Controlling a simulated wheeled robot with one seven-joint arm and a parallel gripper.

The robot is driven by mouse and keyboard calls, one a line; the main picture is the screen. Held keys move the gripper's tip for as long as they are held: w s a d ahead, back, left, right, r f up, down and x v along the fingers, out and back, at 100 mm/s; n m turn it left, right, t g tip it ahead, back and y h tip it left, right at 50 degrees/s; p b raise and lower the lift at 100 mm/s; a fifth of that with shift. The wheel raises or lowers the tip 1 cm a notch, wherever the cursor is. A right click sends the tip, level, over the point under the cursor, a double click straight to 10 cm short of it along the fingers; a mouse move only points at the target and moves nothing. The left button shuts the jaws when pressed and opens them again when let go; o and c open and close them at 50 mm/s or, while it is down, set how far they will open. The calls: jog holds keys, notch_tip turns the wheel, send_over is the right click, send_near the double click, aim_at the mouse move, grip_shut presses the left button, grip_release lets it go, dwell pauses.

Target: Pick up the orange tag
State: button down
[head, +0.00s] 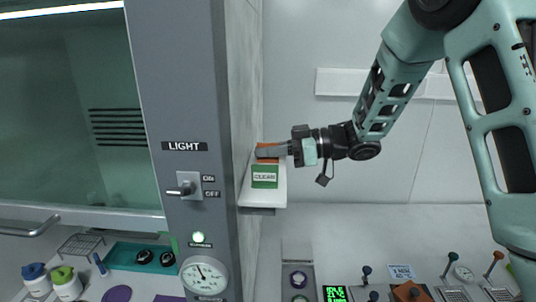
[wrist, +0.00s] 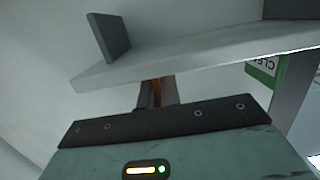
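The orange tag (head: 268,146) is at the small white shelf (head: 280,190) on the cabinet's side, above the green CLEAN sign (head: 264,176). My gripper (head: 266,152) reaches it from the right, and a grey finger crosses the tag's face, leaving orange showing above and below. In the wrist view my gripper's fingers (wrist: 157,93) stand close together with a strip of the orange tag (wrist: 156,92) between them. The gripper looks shut on the tag. The fingertips meet the shelf's edge (wrist: 190,65) in that view, and their ends are partly hidden.
The grey cabinet post (head: 186,100) with a light switch (head: 186,190) stands close left of the shelf. Below are a gauge (head: 204,277) and a panel with levers (head: 410,292).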

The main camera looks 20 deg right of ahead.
jog(key=shift+d+r+b, duration=0.1)
jog(key=shift+b, duration=0.25)
jog(key=shift+d+r+b, duration=0.1)
jog(key=shift+r+b, duration=0.1)
jog(key=shift+b, duration=0.15)
notch_tip(320, 180, up, 6)
jog(key=shift+f+b, duration=0.1)
jog(key=shift+b, duration=0.9)
jog(key=f+b+v, duration=0.1)
jog(key=b+v, duration=0.2)
jog(key=v, duration=0.6)
jog(key=f+b+v, duration=0.2)
jog(key=b+v, duration=0.1)
jog(key=v, duration=0.7)
jog(key=shift+s+d+r, duration=0.3)
jog(key=shift+s+d, duration=0.05)
